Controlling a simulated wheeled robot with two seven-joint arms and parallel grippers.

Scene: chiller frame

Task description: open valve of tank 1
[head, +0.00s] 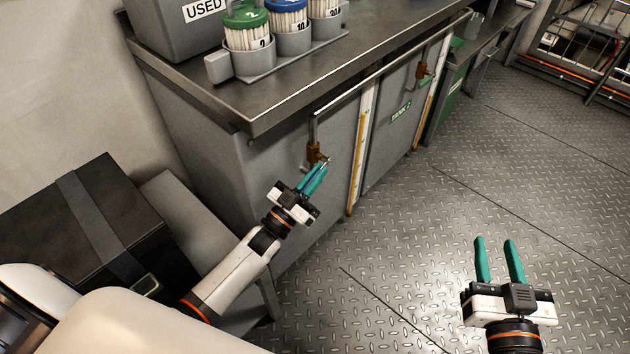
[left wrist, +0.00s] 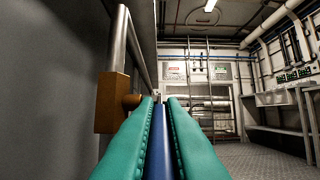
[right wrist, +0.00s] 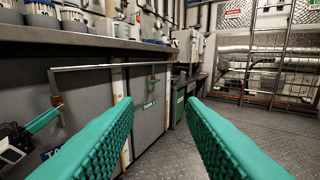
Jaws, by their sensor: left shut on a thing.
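The brass valve (head: 314,153) of the near tank (head: 238,163) sits below a steel pipe at the counter's front. It also shows large in the left wrist view (left wrist: 109,103) and at the left in the right wrist view (right wrist: 56,101). My left gripper (head: 321,167) is shut on the blue valve handle (left wrist: 160,155), which runs lengthwise between its teal fingers. The handle's far end is mostly hidden by the fingers. A blue label (right wrist: 52,152), partly cut off by a finger, is on the near tank. My right gripper (head: 497,242) is open and empty above the floor.
A second brass valve (head: 423,70) is further along the pipe, above the green TANK 2 label (head: 401,111). Numbered cups of sticks (head: 247,30) stand on the counter (head: 200,82). A black case (head: 95,225) is at the left. The metal floor (head: 400,245) at right is clear.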

